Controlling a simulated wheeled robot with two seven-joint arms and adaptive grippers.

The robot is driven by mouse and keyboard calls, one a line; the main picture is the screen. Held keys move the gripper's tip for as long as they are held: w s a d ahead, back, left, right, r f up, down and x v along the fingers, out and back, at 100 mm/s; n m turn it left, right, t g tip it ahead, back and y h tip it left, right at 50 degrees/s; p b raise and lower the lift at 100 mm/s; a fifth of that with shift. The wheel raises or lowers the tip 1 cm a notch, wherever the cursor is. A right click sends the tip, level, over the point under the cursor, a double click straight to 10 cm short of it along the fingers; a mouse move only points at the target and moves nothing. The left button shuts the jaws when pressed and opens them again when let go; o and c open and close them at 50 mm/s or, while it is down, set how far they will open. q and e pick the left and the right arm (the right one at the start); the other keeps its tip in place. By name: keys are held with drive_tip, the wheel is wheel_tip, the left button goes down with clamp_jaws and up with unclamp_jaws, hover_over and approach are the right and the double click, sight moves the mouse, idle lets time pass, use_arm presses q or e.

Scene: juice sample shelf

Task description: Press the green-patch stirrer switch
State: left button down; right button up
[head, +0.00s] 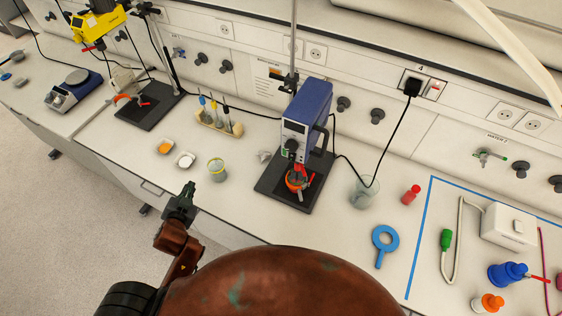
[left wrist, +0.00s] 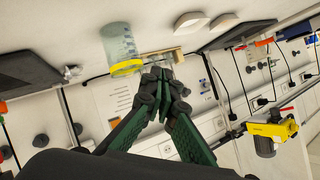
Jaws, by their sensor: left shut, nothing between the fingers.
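A blue and grey overhead stirrer (head: 306,110) stands on a black base plate (head: 268,190) at the bench centre. Its front panel faces me; no green patch or switch on it can be made out. A yellow stirrer (head: 97,24) is on a stand at the back left and also shows in the left wrist view (left wrist: 270,130). My left gripper (head: 188,187) is shut and empty, in front of the bench edge, left of the blue stirrer and apart from it. Its fingertips (left wrist: 162,74) meet in the left wrist view. My right gripper is not in view.
A yellow-rimmed beaker (head: 217,170) stands between my gripper and the stirrer. A cable hangs from the wall socket.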

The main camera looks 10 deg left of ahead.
use_arm(q)
drive_tip(key=w+d+r+m+t+h, duration=0.35)
drive_tip(key=d+r+m, duration=0.2)
drive_tip(key=r, duration=0.35)
drive_tip(key=w+d+r+m+t+h, duration=0.2)
drive_tip(key=w+d+r+m+h, duration=0.1)
drive_tip(key=d+r+m+h, duration=0.4)
drive_tip(key=s+d+r+m+g+h, duration=0.1)
drive_tip(key=s+d+m+g+h, duration=0.6)
drive_tip(key=m, duration=0.5)
drive_tip(key=shift+s+d+g+p, duration=0.3)
drive_tip(key=shift+s+d+g, duration=0.7)
drive_tip(key=shift+d, duration=0.7)
drive_tip(key=shift+r+m+h, duration=0.1)
drive_tip(key=shift+m+h, duration=0.15)
drive_tip(key=p, duration=0.4)
approach(292, 157)
drive_tip(key=s+d+f, duration=0.1)
drive_tip(key=d, duration=0.4)
drive_tip(key=shift+w+d+f+p, duration=0.1)
drive_tip(key=shift+w+f+p, duration=0.1)
drive_tip(key=shift+w, duration=0.4)
drive_tip(key=shift+w+d+f+p, duration=0.1)
drive_tip(key=shift+w+d+f, duration=0.05)
drive_tip(key=shift+w, duration=0.4)
drive_tip(key=shift+w+d+f+p, duration=0.1)
drive_tip(key=shift+w+f, duration=0.1)
drive_tip(key=shift+w, duration=0.4)
